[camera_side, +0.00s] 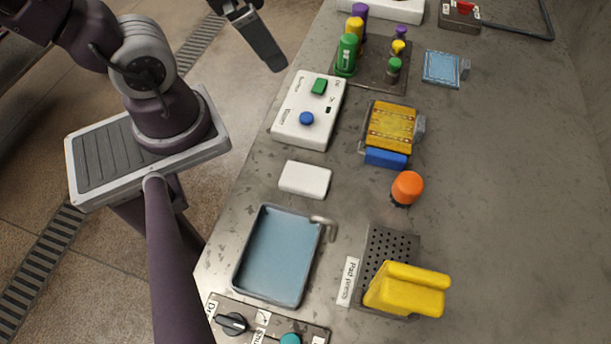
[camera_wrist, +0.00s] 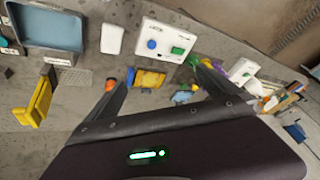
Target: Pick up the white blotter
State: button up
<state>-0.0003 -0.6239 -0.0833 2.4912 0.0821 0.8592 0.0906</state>
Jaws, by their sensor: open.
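The white blotter (camera_side: 305,179) is a small flat white block lying on the grey worktop. It sits between the white button panel and the blue tray. In the wrist view the blotter (camera_wrist: 112,39) shows at the upper left, beyond the left finger. My gripper (camera_side: 262,47) is at the top of the side view, above the table's left edge and well apart from the blotter. In the wrist view its two fingers (camera_wrist: 162,72) are spread with nothing held between them.
The blue tray (camera_side: 277,255) with a small spout lies just below the blotter. The button panel (camera_side: 309,112) lies above it. An orange knob (camera_side: 407,187), a yellow rug piece (camera_side: 391,127) and a yellow-handled pad press (camera_side: 407,289) stand to the right. The far right worktop is clear.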

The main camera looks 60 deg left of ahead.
jog(key=w+d+f+m+g+y, duration=0.2)
jog(key=w+f+m, duration=0.1)
jog(key=f+m, duration=0.55)
jog(key=m+g+h, duration=0.3)
jog(key=m, duration=1.3)
send_over(304, 182)
jog(key=f, duration=0.9)
jog(key=shift+s+d+f, duration=0.2)
jog(key=shift+d+f, duration=0.05)
jog(key=shift+f, duration=0.1)
jog(key=f, duration=0.6)
jog(key=shift+w+a+f, duration=0.15)
jog(key=shift+a+f, duration=0.05)
jog(key=shift+f, duration=0.05)
jog(key=c, duration=1.3)
